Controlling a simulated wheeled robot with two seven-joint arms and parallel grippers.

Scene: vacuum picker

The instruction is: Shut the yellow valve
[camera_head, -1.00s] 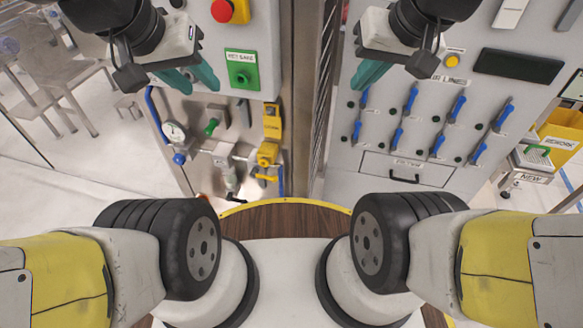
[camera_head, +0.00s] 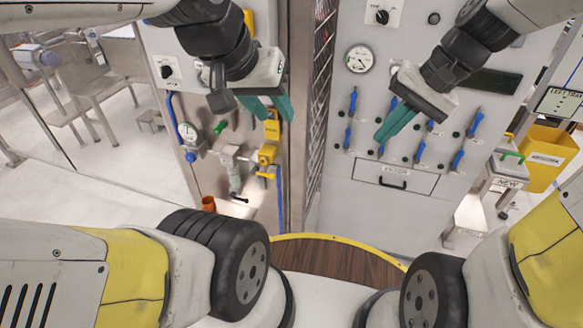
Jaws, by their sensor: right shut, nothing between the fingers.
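The yellow valve (camera_head: 266,155) is on the lower part of the left steel panel, with a small yellow handle below its body. A yellow plate or box (camera_head: 271,130) sits directly above it. My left gripper (camera_head: 276,117) has teal fingers spread apart and empty. It is above the valve in the picture, with its fingertips overlapping the top of the yellow plate; I cannot tell whether they touch. My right gripper (camera_head: 382,140) is shut and empty in front of the right panel, over its blue levers.
The right panel carries several blue levers (camera_head: 477,122) and a drawer (camera_head: 395,178). Beside the valve are a gauge (camera_head: 187,131), a green handle (camera_head: 220,127) and grey pipework. A mesh gap separates the panels. A yellow bin (camera_head: 548,155) stands far right.

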